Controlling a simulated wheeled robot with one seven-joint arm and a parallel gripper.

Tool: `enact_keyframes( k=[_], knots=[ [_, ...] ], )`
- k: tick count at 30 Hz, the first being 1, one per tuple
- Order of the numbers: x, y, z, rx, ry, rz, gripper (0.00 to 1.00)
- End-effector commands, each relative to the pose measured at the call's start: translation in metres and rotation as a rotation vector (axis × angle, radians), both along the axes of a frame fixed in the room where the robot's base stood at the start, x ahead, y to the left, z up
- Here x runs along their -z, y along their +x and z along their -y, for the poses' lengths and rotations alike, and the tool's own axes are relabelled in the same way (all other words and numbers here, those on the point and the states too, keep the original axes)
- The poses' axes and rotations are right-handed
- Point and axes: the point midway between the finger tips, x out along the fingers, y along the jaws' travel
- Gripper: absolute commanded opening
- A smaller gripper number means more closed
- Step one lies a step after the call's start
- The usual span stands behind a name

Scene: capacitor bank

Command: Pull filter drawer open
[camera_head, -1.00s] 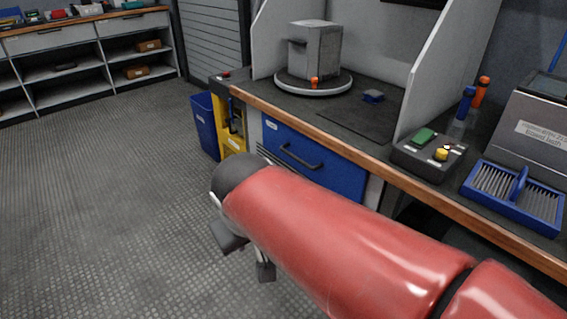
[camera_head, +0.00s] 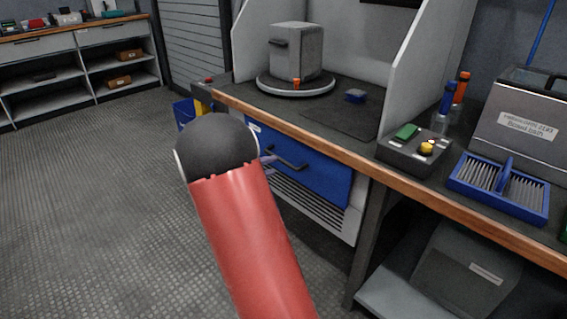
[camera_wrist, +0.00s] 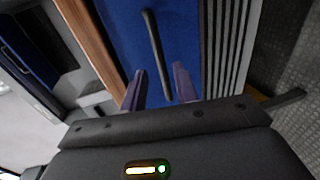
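The filter drawer is the blue drawer front (camera_head: 322,178) under the workbench, with a black bar handle (camera_head: 288,157). It looks shut, flush with the bench. The blue front also fills the upper middle of the wrist view (camera_wrist: 186,30), with the handle (camera_wrist: 152,40) running lengthwise. My gripper (camera_wrist: 160,67) is open, its two purplish fingers on either side of the handle in that view. Whether they reach around it in depth I cannot tell. In the head view my red arm hides most of the gripper; a fingertip shows just left of the handle.
A white louvred grille (camera_head: 312,208) lies under the drawer. The wooden bench edge (camera_head: 350,158) runs above it. A blue bin (camera_head: 184,112) stands to the left, and a grey box (camera_head: 465,270) sits on a low shelf at right. The floor at left is clear.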

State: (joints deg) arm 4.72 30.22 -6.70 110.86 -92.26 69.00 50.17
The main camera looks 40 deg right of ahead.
Motion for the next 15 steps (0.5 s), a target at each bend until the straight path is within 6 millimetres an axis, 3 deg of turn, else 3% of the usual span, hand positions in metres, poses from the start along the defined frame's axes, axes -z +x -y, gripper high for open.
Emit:
enact_keyframes(
  k=[9,15],
  knots=[
    [0.009,0.003,0.049,0.004,0.003,-0.001,0.30],
    [0.013,0.004,0.064,0.002,0.004,-0.001,0.30]
  ],
)
